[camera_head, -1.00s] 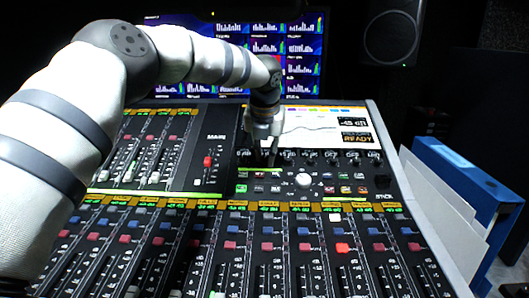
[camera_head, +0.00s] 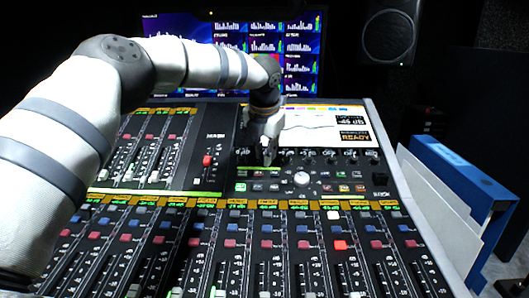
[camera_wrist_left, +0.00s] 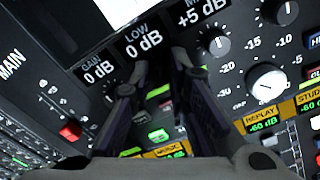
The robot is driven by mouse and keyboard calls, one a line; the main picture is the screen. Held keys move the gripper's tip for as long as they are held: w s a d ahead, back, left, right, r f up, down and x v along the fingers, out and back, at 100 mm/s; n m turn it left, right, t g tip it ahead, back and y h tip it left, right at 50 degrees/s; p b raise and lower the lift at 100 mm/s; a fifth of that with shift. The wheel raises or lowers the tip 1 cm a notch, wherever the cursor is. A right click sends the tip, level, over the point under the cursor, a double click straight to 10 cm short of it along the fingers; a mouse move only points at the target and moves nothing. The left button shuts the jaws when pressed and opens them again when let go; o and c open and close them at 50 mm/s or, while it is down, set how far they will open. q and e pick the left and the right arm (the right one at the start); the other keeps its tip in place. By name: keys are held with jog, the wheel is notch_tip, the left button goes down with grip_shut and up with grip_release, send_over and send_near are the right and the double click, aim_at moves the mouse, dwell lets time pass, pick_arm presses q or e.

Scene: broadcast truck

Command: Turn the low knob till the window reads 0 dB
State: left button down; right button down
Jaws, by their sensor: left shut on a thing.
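In the left wrist view the LOW window (camera_wrist_left: 143,43) reads 0 dB. My left gripper (camera_wrist_left: 160,66) is just below that window, with its fingers around the low knob's place. The fingers hide the knob itself. In the head view the left gripper (camera_head: 267,158) points down at the knob row of the mixing console (camera_head: 228,170), below its screen. It is shut on the low knob. My right gripper is in neither view.
The GAIN window (camera_wrist_left: 98,73) reads 0 dB and the neighbouring window (camera_wrist_left: 200,12) reads +5 dB. A grey knob (camera_wrist_left: 219,44) and a larger white knob (camera_wrist_left: 266,83) stand close to the right finger. A blue binder (camera_head: 468,180) stands right of the console.

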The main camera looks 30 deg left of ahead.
pick_arm(q)
jog(key=c, duration=1.5)
grip_release()
jog(key=shift+c, duration=0.2)
jog(key=v, duration=1.2)
jog(key=shift+w, duration=0.1)
